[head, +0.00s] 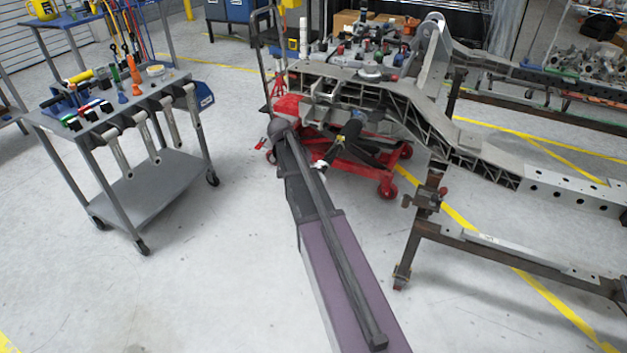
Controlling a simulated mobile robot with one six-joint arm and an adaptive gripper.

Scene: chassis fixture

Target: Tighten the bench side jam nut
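The grey chassis frame (400,97) stands across the upper middle of the head view, with ribbed side rails. The jam nut is too small to make out. My arm runs from the bottom of the picture up to the near side of the chassis. A dark part that appears to be my gripper (352,129) is just below the chassis's near rail. Its fingers cannot be told apart from the dark parts around them, so I cannot see whether it holds anything or touches the frame.
A red wheeled jack (388,187) sits under the chassis. A grey tool cart (145,205) with wrenches and screwdrivers stands at the left. A dark steel stand (480,250) supports the right side. The floor between cart and chassis is clear.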

